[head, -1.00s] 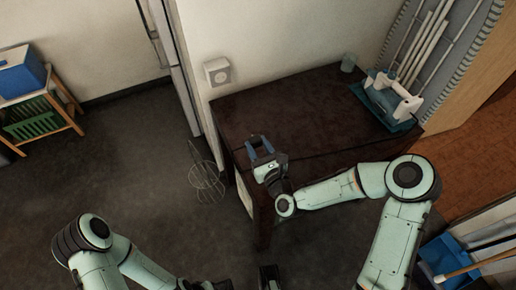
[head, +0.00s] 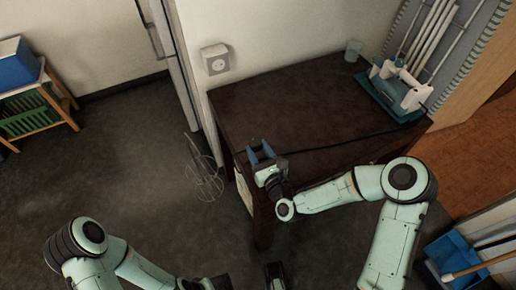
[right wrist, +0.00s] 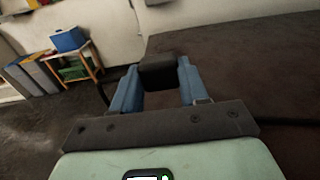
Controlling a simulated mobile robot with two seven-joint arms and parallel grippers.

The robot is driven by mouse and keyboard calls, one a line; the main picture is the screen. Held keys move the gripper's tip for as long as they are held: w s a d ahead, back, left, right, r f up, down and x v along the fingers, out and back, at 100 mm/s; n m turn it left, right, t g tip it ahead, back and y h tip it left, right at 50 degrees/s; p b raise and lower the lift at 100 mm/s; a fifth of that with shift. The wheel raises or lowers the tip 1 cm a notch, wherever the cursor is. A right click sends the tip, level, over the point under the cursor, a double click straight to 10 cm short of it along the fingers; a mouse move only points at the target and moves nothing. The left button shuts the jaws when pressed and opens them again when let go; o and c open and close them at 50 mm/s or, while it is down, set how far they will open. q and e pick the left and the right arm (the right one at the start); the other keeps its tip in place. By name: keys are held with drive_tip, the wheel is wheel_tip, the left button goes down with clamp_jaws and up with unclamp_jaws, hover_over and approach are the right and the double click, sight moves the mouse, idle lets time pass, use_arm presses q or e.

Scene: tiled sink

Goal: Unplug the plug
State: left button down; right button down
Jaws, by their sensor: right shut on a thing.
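A black plug (right wrist: 158,72) sits between the two blue fingers of my right gripper (right wrist: 156,85) in the right wrist view. In the head view, my right gripper (head: 261,153) is shut on it above the table's near left edge. A dark cable (head: 330,146) runs from near the gripper across the table toward the blue and white appliance (head: 400,90). The wall socket (head: 215,59) is on the wall behind the table's far left corner, with a clear gap to the gripper. Its face is bare. Dark parts at the bottom edge may be my left gripper (head: 247,282); its jaws are unclear.
The dark brown table (head: 300,105) is mostly bare, with a glass (head: 353,50) at the back. A wire object (head: 204,172) stands on the floor left of it. A shelf with a blue box (head: 18,62) is at far left. A blue container (head: 447,255) is at lower right.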

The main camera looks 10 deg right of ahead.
drive_tip(key=shift+f, duration=0.15)
drive_tip(key=c, duration=0.5)
unclamp_jaws()
drive_tip(key=shift+s, duration=0.1)
drive_tip(key=s, duration=0.2)
drive_tip(key=s+d, duration=0.1)
drive_tip(key=s, duration=0.4)
drive_tip(key=shift+s+d+p, duration=0.25)
drive_tip(key=shift+p, duration=0.05)
drive_tip(key=s+p, duration=0.2)
drive_tip(key=p, duration=0.2)
drive_tip(key=s+d+p, duration=0.1)
drive_tip(key=s+p, duration=0.1)
drive_tip(key=p, duration=0.2)
drive_tip(key=shift+s, duration=0.1)
use_arm(q)
wheel_tip(320, 180, up, 8)
drive_tip(key=s+p, duration=0.1)
drive_tip(key=shift+s+r+g, duration=0.15)
drive_tip(key=shift+g, duration=0.25)
use_arm(e)
drive_tip(key=shift+s, duration=0.55)
